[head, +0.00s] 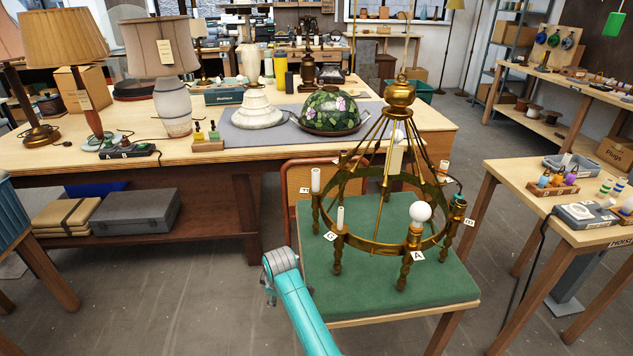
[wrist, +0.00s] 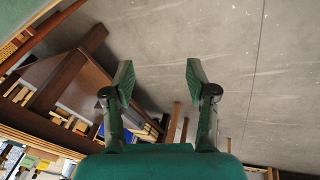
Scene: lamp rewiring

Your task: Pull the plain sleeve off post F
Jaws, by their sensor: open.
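A brass chandelier (head: 400,240) stands on a green-topped table (head: 345,285) in the head view. Its ring carries several posts with letter tags. The tag at the left (head: 305,190) appears to read F, though it is small. A plain white sleeve (head: 316,180) stands upright on that post. Post G, at the front left, also bears a white sleeve (head: 340,217). Post A has a round white bulb (head: 420,212). My gripper (wrist: 160,82) is open and empty in the wrist view, with bare floor beyond its fingers. In the head view my arm is in front of the green table's left edge.
A chair (head: 297,185) stands behind the chandelier at the left. A long workbench (head: 60,155) with lamps and shades lies behind. A side table (head: 510,180) with bulbs and small parts stands at the right. Open floor (head: 200,290) lies left of the green table.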

